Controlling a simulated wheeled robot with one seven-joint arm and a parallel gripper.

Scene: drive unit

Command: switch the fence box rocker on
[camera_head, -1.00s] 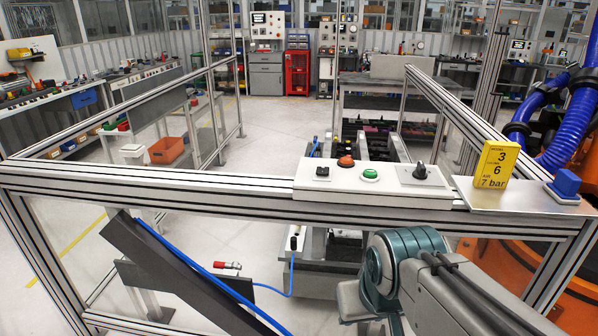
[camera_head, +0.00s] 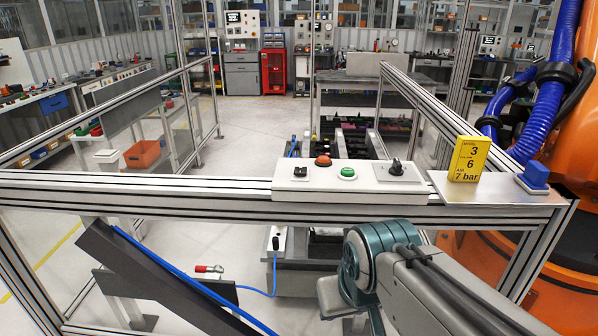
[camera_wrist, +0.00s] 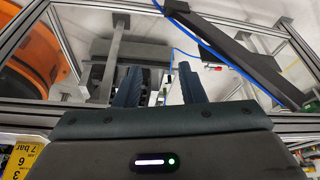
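The fence box is a white box (camera_head: 325,190) on the top fence rail, in the middle of the head view. Its black rocker (camera_head: 300,171) sits at the left end of its top. A red button (camera_head: 323,160), a green button (camera_head: 347,173) and a black rotary knob (camera_head: 396,167) are to the right of it. I cannot read the rocker's position. My gripper (camera_wrist: 160,86) shows in the wrist view with its two fingers apart and nothing between them. In the head view my arm is below and right of the box, and the fingertips are not seen. The wrist view does not show the rocker.
A yellow card (camera_head: 468,159) and a blue block (camera_head: 536,175) stand on a plate right of the box. The fence rail (camera_head: 130,188) crosses in front of me. A dark slanted beam (camera_head: 150,270) with a blue hose is below left. An orange robot (camera_head: 560,240) is at right.

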